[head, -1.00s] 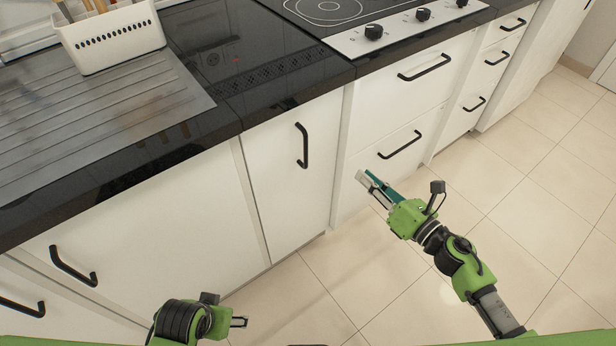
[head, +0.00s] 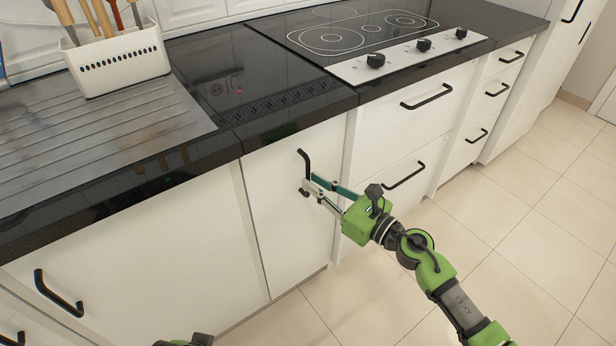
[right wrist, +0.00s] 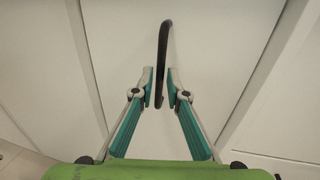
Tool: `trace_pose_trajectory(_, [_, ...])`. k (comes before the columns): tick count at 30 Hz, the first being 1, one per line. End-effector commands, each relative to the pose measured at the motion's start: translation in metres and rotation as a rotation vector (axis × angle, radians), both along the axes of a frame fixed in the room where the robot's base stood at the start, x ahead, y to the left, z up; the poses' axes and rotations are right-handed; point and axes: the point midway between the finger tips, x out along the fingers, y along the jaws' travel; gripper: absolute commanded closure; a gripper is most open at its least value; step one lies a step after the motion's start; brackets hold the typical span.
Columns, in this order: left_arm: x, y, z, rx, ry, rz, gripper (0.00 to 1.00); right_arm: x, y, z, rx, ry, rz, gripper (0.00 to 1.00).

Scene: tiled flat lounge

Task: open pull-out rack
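The pull-out rack is most likely the narrow white front (head: 285,225) under the black worktop, with a dark vertical bar handle (head: 305,161). My right gripper (head: 308,190) is at the lower part of this handle. In the right wrist view, the handle (right wrist: 163,50) runs down between the two fingertips of my right gripper (right wrist: 161,88), one on each side. The fingers are open, with a small gap to the bar. The front is flush with its neighbours, so it is shut. Only a bit of my left wrist shows at the bottom edge of the head view; its fingers are out of frame.
A wide white cabinet front (head: 150,260) with a dark handle is at the left. White drawers (head: 405,135) with horizontal handles are at the right, under the hob (head: 365,32). A white utensil holder (head: 118,62) stands on the drainer. The tiled floor (head: 530,240) at right is clear.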

Motion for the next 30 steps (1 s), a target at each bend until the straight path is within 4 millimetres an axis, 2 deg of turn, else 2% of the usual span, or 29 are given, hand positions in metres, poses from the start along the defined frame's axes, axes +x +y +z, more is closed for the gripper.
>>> trace_pose_trajectory(3, [0.000,0.000,-0.001,0.000,0.000,0.000,0.37,0.012,0.012,0.000,0.002,-0.001,-0.001,0.86])
trace_pose_trajectory(7, [0.000,0.000,-0.001,0.000,0.000,0.000,0.37,0.018,0.019,0.000,0.001,0.000,-0.001,0.86])
trace_pose_trajectory(17, [0.000,0.000,-0.001,0.000,0.001,0.000,0.37,0.020,0.021,0.000,0.001,0.001,-0.001,0.86])
trace_pose_trajectory(18, [0.000,0.000,-0.001,0.000,0.001,0.000,0.37,0.019,0.021,0.000,0.001,0.001,-0.001,0.96])
trace_pose_trajectory(19, [0.000,0.000,-0.001,0.000,0.001,0.000,0.37,0.020,0.021,0.000,0.001,0.001,-0.001,1.00])
trace_pose_trajectory(30, [0.000,0.000,-0.001,0.000,0.001,0.001,0.37,0.017,0.019,-0.001,0.001,0.002,-0.001,1.00])
